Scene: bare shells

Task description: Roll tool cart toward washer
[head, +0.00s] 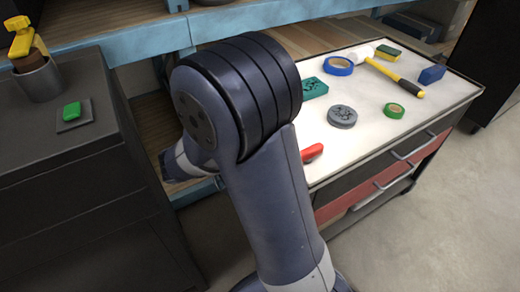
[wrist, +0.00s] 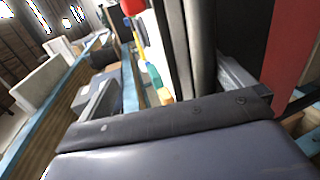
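The tool cart (head: 368,98) stands at the right in the head view, with a white top, dark and red drawers and bar handles on its front. A dark grey cabinet (head: 75,185) stands at the left; I cannot tell whether it is the washer. My arm crosses the head view in front of the cart's left side and hides that part; my gripper's fingers are not clear there. In the wrist view my gripper (wrist: 168,76) has its fingers wide apart. Dark upright bars (wrist: 180,45) and a red panel (wrist: 292,45) lie beyond it; I cannot tell if it touches them.
The cart top holds blue tape (head: 339,66), green tape (head: 393,111), a hammer (head: 395,77), a grey disc (head: 342,117) and small blocks. A cup (head: 40,82) stands on the cabinet. A blue-edged shelf (head: 125,45) runs behind. Concrete floor (head: 430,225) is clear at lower right.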

